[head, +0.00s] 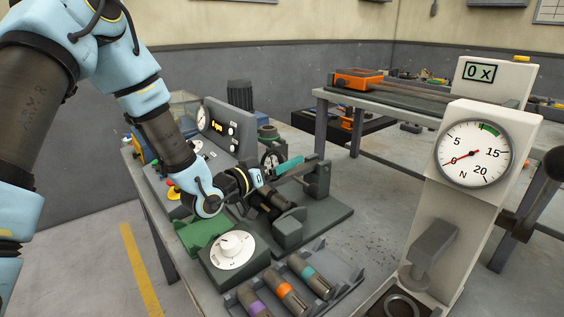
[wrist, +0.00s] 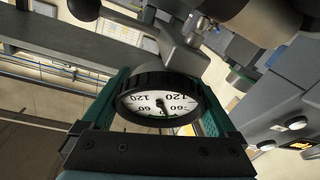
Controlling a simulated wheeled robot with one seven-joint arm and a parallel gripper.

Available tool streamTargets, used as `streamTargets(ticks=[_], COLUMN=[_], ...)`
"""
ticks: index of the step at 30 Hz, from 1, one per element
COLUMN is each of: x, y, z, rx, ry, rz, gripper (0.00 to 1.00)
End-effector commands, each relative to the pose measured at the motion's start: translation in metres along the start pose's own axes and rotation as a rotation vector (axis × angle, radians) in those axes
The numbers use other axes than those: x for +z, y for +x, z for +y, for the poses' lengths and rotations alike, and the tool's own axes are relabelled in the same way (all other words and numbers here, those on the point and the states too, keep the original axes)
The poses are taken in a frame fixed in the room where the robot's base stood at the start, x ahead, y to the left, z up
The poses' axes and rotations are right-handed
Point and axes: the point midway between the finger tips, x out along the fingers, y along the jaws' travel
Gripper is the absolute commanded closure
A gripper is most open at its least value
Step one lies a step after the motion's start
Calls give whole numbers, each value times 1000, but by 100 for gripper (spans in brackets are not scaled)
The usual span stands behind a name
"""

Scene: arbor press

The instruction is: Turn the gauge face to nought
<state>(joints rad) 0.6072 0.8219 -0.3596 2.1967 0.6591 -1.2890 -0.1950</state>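The gauge (wrist: 160,104) shows in the wrist view, with a black ring and a white face. Its numerals look upside down, with 120 at the top on both sides and 60 below. A dark needle lies near the lower middle; its exact reading is too small to tell. My gripper (wrist: 160,98) has its teal fingers on both sides of the black ring, seemingly touching it. In the head view my gripper (head: 291,166) is over the bench fixture, beside a round black-rimmed face (head: 271,160) that is partly hidden.
A white dial knob (head: 232,250) on a green box and a tray (head: 335,288) with several banded cylinders stand in front. A grey instrument box (head: 230,128) stands behind my arm. The press with a large N dial (head: 473,153) stands at the right.

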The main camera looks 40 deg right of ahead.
Motion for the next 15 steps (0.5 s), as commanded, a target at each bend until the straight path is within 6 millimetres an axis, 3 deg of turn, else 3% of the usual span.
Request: streamTargets(ticks=[1,9,15], x=[0,0,2], y=[0,0,-1], z=[0,0,-3], rx=[0,0,-43], ry=[0,0,-111], rz=[0,0,1], gripper=[34,62,62])
